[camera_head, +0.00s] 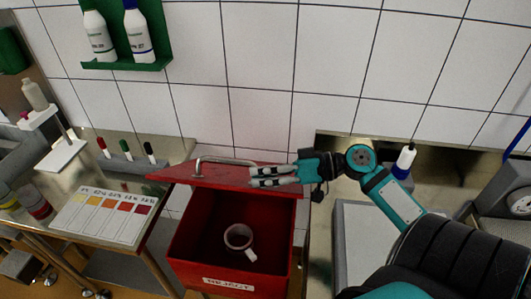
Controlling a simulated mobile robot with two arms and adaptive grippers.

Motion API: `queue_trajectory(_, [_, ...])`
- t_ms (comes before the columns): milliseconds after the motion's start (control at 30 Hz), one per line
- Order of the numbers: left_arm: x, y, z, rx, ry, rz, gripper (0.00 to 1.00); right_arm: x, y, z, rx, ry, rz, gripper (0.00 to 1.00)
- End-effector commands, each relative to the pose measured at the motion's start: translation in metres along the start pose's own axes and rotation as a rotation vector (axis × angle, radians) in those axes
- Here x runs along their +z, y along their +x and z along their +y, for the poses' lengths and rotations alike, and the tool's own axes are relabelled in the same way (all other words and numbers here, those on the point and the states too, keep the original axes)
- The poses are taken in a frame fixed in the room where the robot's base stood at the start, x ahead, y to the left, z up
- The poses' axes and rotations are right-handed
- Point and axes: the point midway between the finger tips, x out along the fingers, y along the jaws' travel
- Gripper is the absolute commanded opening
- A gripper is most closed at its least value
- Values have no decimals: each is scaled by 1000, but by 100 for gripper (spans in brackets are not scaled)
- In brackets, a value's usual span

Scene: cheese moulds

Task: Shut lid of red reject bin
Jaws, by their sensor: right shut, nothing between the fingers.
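The red reject bin (187,243) stands low in the middle of the head view, with a white label on its front. Its red lid (222,179) is partly raised, tilted over the back of the bin, with a metal handle on its top. The bin's mouth is open at the front. A pale round mould (238,236) lies inside. My right gripper (254,176) is shut and empty, its fingers over the right part of the lid. I cannot tell whether they touch it. My left gripper is out of view.
A steel table (60,177) with a colour chart (104,214) and several small markers in a holder stands to the left.

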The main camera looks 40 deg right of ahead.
Motion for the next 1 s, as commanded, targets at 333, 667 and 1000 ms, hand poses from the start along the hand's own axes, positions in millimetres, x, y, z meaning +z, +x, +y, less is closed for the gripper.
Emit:
queue_trajectory(333, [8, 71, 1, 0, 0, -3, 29, 90, 22, 5, 52, -203, 0, 0])
queue_trajectory(667, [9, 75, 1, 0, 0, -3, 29, 97, 24, 2, 62, -240, 0, 0])
queue_trajectory(1000, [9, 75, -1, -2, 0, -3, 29, 97, 15, 2, 63, -237, 0, 0])
